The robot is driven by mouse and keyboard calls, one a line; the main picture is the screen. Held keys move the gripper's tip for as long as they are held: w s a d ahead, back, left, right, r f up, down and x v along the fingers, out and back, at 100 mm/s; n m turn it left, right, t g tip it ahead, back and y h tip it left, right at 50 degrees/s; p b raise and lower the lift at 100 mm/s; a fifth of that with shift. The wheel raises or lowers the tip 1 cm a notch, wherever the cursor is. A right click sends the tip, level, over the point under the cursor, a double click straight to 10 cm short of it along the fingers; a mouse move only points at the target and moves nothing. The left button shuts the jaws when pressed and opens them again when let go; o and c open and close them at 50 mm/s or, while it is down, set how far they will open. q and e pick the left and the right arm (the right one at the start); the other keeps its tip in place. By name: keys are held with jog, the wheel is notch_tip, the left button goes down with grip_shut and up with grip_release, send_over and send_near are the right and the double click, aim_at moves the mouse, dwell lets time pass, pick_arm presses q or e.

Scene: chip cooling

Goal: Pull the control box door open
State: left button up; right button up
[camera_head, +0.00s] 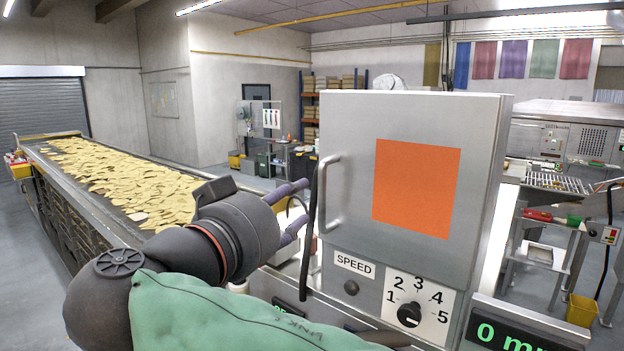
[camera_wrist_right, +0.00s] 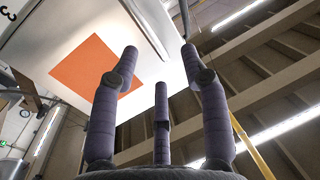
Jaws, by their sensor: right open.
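The grey metal control box door (camera_head: 345,125) faces me in the head view, with an orange square (camera_head: 415,188) on it. It looks closed. Its upright bar handle (camera_head: 329,195) is on the door's left side. My right gripper (camera_head: 300,210) is left of the handle, its purple-grey fingers pointing toward it. I cannot tell whether they touch it. In the right wrist view, the three fingers of my right gripper (camera_wrist_right: 160,55) are spread apart with nothing between them. The orange square (camera_wrist_right: 95,72) shows behind them. My left gripper is not in view.
Below the door are a SPEED label (camera_head: 354,265), a small button (camera_head: 351,288) and a numbered knob (camera_head: 409,314). A black cable (camera_head: 309,230) hangs beside the box's left edge. A conveyor (camera_head: 75,190) carrying chips runs along the left. A machine stand (camera_head: 545,240) is at right.

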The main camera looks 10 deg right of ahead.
aim_at(324, 183)
jog(key=x, duration=0.2)
jog(key=p+x, duration=0.1)
jog(key=x, duration=0.1)
jog(key=d+r+p+x, duration=0.1)
jog(key=x, duration=0.2)
jog(key=shift+s, duration=0.3)
jog(key=shift+w+d+r+p, duration=0.2)
jog(key=shift+d+p, duration=0.15)
jog(key=shift+d, duration=0.3)
jog(key=shift+w+d+f, duration=0.1)
jog(key=shift+w+f, duration=0.1)
jog(key=shift+w, duration=0.3)
jog(key=shift+s+r, duration=0.1)
jog(key=shift+s, duration=0.1)
jog(key=c, duration=0.5)
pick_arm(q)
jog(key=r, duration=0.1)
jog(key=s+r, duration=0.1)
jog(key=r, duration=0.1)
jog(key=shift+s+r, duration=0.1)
pick_arm(e)
grip_shut()
